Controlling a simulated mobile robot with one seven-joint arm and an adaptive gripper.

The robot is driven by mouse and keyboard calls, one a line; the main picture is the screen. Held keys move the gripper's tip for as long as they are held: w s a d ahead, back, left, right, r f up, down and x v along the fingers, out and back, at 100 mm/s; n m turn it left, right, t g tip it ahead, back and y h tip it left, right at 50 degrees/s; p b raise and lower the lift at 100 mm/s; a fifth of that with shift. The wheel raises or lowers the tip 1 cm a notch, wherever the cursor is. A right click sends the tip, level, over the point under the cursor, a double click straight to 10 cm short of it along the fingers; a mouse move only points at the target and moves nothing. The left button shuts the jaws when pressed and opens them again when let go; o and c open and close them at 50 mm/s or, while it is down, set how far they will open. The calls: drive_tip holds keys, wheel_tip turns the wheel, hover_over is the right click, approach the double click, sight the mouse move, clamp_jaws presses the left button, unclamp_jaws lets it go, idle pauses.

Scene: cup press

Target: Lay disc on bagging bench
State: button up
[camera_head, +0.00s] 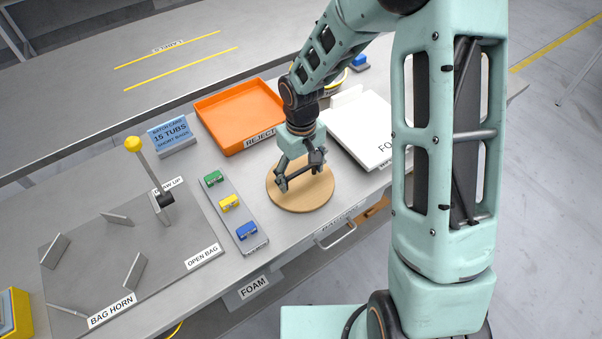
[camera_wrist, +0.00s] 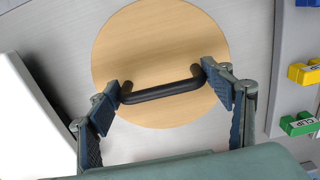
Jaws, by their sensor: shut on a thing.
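The disc (camera_head: 314,198) is round, light wood, with a dark bar handle (camera_wrist: 162,91) across its top. My gripper (camera_head: 301,176) is over the disc, its two fingers at the two ends of the handle. It is shut on the handle; the wrist view shows the same gripper (camera_wrist: 164,92) and the wooden disc (camera_wrist: 160,45). The disc lies on or just above the grey bench (camera_head: 205,265); I cannot tell which. The bench carries a grey plate marked BAG HORN (camera_head: 75,262) at the left.
A strip with green, yellow and blue clips (camera_head: 230,203) lies just left of the disc. An orange REJECT tray (camera_head: 235,112) stands behind it, and a white FOAM block (camera_head: 365,125) behind right. A yellow-knobbed lever (camera_head: 147,165) rises from the plate. A blue card (camera_head: 172,135) stands behind.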

sight(301, 171)
drive_tip(key=shift+f, duration=0.2)
drive_tip(key=o, duration=1.3)
drive_tip(key=shift+r, duration=0.1)
wheel_tip(301, 171, up, 12)
drive_tip(key=shift+r+p, duration=0.15)
drive_tip(key=shift+p, duration=0.4)
